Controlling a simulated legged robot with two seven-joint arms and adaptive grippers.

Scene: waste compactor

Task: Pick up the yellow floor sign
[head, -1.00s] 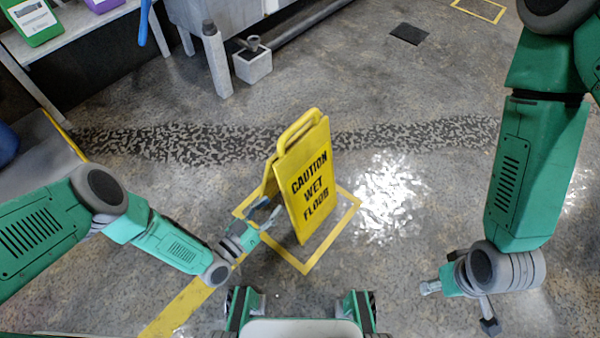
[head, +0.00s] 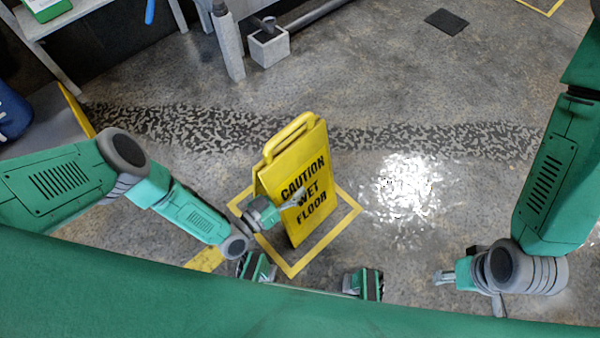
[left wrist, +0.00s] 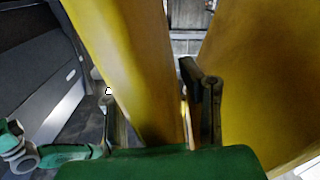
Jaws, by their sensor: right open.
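The yellow floor sign (head: 307,180) stands upright, folded open, inside a yellow square marked on the floor. Its front panel reads "CAUTION WET FLOOR" and its handle is at the top. My left gripper (head: 285,207) is at the left edge of the front panel, with a finger in front of the lettering. In the left wrist view, the fingers of my left gripper (left wrist: 155,108) stand well apart, one on each side of a yellow panel of the sign (left wrist: 140,70). Contact is not clear. My right gripper (head: 443,277) is open and empty, at the right, away from the sign.
A grey post (head: 228,45) and a small concrete block with a pipe (head: 269,47) stand at the back. A shelf (head: 55,22) is at the back left. The floor right of the sign is clear and shiny.

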